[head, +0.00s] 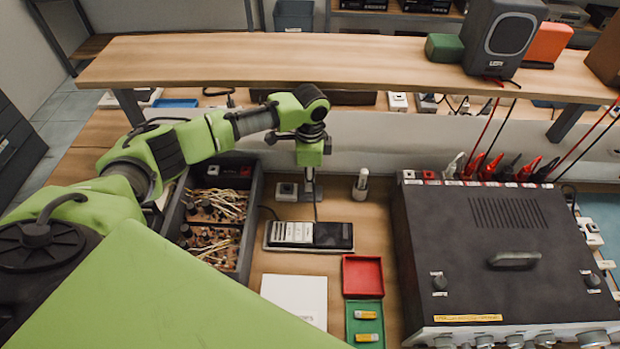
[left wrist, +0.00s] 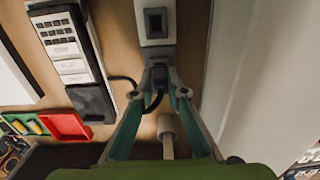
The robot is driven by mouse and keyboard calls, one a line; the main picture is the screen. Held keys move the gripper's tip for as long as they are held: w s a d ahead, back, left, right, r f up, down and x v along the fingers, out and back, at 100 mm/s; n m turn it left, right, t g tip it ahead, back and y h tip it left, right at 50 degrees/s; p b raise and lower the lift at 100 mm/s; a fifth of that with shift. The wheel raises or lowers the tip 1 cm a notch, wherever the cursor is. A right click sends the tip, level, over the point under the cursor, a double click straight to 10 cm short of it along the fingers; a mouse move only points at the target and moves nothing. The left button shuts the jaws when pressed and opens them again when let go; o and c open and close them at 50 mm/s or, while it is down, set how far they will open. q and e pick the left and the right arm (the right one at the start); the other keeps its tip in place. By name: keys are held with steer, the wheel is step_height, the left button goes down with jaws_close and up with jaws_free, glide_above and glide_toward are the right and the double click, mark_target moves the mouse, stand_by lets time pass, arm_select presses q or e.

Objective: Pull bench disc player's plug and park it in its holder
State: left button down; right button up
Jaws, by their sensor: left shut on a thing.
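My left gripper (head: 310,192) reaches down to the bench from above. In the left wrist view its fingertips (left wrist: 160,80) are closed on a small dark plug (left wrist: 158,76) with a black cable. The plug is at the near end of a pale block with a dark square face (left wrist: 155,22), also in the head view (head: 287,190); I cannot tell whether it is seated there. A cable runs toward a flat device with keys and a black end (head: 308,236). I cannot tell which item is the disc player or the holder. My right gripper is not in view.
A pale cylinder (head: 361,185) stands right of the gripper. A crate of wired boards (head: 246,232) lies left, red (head: 363,276) and green (head: 365,322) trays in front. A large black unit (head: 490,250) fills the right. A wooden shelf (head: 260,62) spans behind.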

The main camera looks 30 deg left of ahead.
arm_select(q)
steer(key=shift+f, duration=0.5)
stand_by(0.4)
steer(key=c, duration=1.9)
jaws_free()
steer(key=shift+r, duration=0.35)
step_height(320, 180, up, 16)
steer(key=p, duration=0.6)
steer(key=shift+r, duration=0.2)
